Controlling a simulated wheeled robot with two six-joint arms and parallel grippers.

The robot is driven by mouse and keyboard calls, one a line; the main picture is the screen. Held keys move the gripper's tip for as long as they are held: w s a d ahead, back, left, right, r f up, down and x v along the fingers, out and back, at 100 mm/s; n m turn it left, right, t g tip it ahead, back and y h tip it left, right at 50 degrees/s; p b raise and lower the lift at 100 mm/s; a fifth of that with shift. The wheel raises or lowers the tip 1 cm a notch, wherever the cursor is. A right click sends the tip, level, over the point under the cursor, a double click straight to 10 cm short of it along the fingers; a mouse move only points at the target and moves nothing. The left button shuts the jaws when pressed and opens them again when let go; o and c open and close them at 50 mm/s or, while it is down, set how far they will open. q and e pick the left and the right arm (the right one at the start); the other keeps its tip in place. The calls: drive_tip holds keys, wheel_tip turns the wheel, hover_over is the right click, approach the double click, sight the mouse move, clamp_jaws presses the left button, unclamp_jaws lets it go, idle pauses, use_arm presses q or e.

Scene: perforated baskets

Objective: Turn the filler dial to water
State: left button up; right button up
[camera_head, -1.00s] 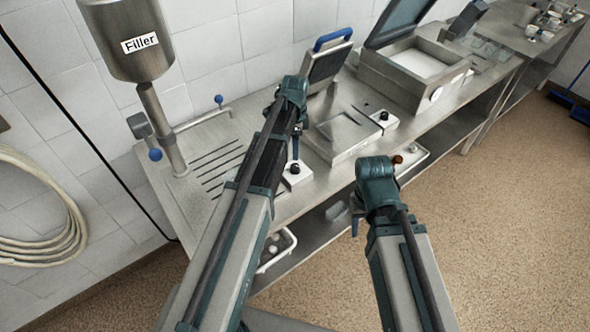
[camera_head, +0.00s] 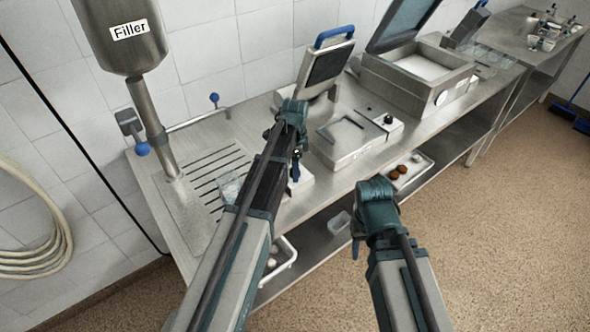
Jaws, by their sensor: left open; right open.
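The filler (camera_head: 122,40) is a grey metal cylinder labelled "Filler" on a post at the upper left. A small grey fitting with a blue ball knob (camera_head: 142,148) sits on its post. A thin bar with another blue knob (camera_head: 214,98) stands to its right. I cannot make out a dial marked water. My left gripper (camera_head: 295,165) is over the counter, right of the drain slots and apart from the filler; its fingers are small and partly hidden by my arm. My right gripper (camera_head: 357,240) is in front of the counter's edge, touching nothing visible. Both are open.
The metal counter (camera_head: 190,225) holds a hinged press (camera_head: 325,65) with a blue handle, a flat box (camera_head: 345,145) with a black knob, and an open-lidded machine (camera_head: 415,75). A coiled hose (camera_head: 40,225) hangs at left. Open floor lies right.

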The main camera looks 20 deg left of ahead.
use_arm(q)
clamp_jaws()
drive_tip(key=shift+n, duration=0.4)
drive_tip(key=n, duration=0.3)
drive_tip(key=shift+n, duration=0.4)
drive_tip(key=n, duration=0.4)
drive_tip(key=shift+n, duration=0.3)
drive_tip(key=n, duration=0.4)
drive_tip(key=shift+n, duration=2.5)
